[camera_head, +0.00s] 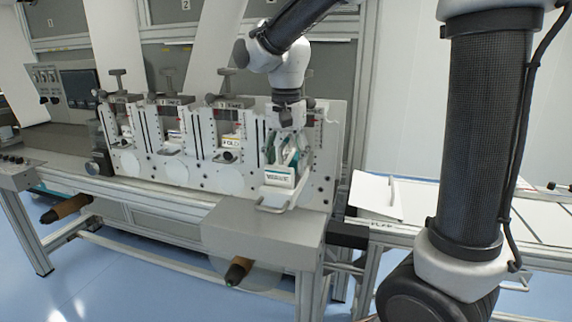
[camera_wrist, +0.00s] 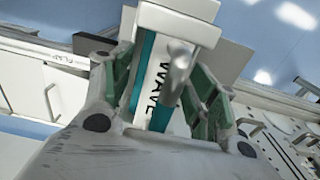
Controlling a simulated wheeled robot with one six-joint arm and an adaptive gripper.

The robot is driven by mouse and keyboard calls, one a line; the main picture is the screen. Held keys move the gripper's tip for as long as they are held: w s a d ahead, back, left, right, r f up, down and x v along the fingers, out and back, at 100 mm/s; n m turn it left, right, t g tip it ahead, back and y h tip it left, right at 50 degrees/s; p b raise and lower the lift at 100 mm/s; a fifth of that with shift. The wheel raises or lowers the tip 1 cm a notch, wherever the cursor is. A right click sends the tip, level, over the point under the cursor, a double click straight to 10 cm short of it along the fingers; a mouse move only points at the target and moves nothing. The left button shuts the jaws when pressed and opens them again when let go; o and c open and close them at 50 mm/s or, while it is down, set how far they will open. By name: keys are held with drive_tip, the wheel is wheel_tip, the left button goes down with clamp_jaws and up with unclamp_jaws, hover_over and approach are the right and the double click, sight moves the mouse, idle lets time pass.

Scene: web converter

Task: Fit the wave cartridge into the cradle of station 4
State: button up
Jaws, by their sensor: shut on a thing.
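The wave cartridge, white and teal, is held in my gripper (camera_head: 287,158) at the rightmost bay of the machine; its white front end (camera_head: 280,178) faces the head camera. In the wrist view the cartridge (camera_wrist: 158,66) shows the letters WAVE between the green finger pads of my gripper (camera_wrist: 165,82). The fingers are shut on it. The rightmost station (camera_head: 318,160), fourth from the left, stands behind the gripper. Its cradle is mostly hidden by my gripper and the cartridge, so I cannot tell whether the cartridge touches it.
A light bar handle (camera_head: 272,207) juts out below the rightmost bay, above a grey box (camera_head: 262,232). A side table (camera_head: 415,200) with a white sheet (camera_head: 375,193) stands right.

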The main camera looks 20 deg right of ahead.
drive_tip(key=shift+s+f, duration=0.15)
drive_tip(key=shift+f, duration=0.45)
clamp_jaws()
drive_tip(key=o, duration=1.6)
unclamp_jaws()
drive_tip(key=shift+f, duration=0.1)
drive_tip(key=shift+r, duration=0.2)
wheel_tip(320, 180, up, 12)
drive_tip(key=s+d+f+n+t, duration=0.1)
drive_tip(key=s+d+f+n, duration=0.1)
drive_tip(key=s+d, duration=0.3)
drive_tip(key=s+d+f+n+t, duration=0.2)
drive_tip(key=s+d+f, duration=0.2)
drive_tip(key=s, duration=0.3)
drive_tip(key=s+d+f+n+t, duration=0.1)
drive_tip(key=s+d+f+n, duration=0.2)
drive_tip(key=s+d, duration=0.3)
drive_tip(key=shift+s+f, duration=0.2)
drive_tip(key=shift+s, duration=0.1)
